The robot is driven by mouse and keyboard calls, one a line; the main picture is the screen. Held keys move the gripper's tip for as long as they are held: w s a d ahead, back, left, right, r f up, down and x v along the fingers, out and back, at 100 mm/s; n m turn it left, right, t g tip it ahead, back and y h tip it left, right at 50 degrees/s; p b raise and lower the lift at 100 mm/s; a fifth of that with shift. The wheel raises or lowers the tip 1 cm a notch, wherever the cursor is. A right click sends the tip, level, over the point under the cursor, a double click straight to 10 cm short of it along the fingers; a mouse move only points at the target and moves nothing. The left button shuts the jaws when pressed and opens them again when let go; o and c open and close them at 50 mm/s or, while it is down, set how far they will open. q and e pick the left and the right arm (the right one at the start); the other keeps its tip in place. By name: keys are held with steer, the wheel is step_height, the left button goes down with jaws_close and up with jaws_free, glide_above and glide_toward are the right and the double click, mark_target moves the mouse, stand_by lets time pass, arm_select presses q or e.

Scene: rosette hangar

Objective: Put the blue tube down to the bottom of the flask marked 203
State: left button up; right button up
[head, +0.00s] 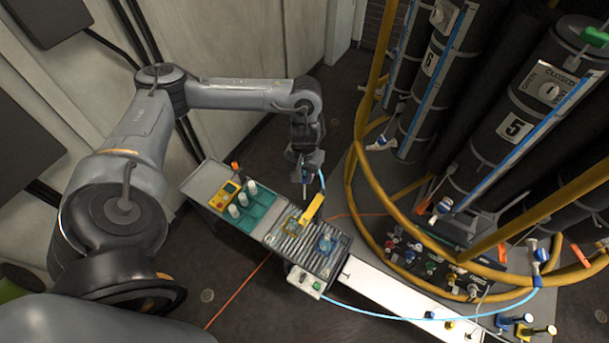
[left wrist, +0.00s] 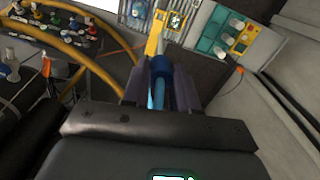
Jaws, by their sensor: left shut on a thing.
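My left gripper (head: 304,176) hangs above the grey bench and is shut on the blue tube. In the left wrist view, the blue tube's dark blue collar (left wrist: 161,66) sits between the purple fingers (left wrist: 160,88), with light blue tubing below it. On the ribbed tray (head: 309,252) stand a clear bluish flask (head: 326,245) and a yellowish glass piece (head: 294,222). A yellow upright piece (head: 312,208) stands beside them. I cannot read the number 203 on anything. The tube's tip is apart from both glass pieces in the head view. My right gripper is not in view.
A teal rack (head: 259,222) with several white-capped bottles and a yellow meter (head: 223,196) is left of the tray. A yellow rail (head: 362,170) and dark numbered cylinders (head: 515,127) stand at the right. Light blue hose (head: 385,314) runs along the white ledge.

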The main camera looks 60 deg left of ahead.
arm_select(q)
steer(key=shift+r, duration=0.25)
stand_by(0.4)
steer(key=shift+w+m, duration=0.25)
steer(key=shift+m, duration=0.15)
steer(key=w+a+f+b, duration=0.3)
steer(key=a+f, duration=0.1)
steer(key=f, duration=0.3)
steer(key=w+a+f+b, duration=0.2)
steer(key=a+f+b, duration=0.15)
steer(key=f, duration=0.35)
steer(key=s+a+f+b, duration=0.1)
steer(key=s+f+b, duration=0.2)
steer(key=f, duration=0.7)
steer(key=s+a+f+b, duration=0.1)
steer(key=s+f+b, duration=0.3)
steer(key=f+b, duration=0.3)
step_height(320, 180, down, 4)
steer(key=shift+a+r+n+b, duration=0.25)
steer(key=shift+a+n+b, duration=0.05)
steer(key=shift+n+b, duration=0.1)
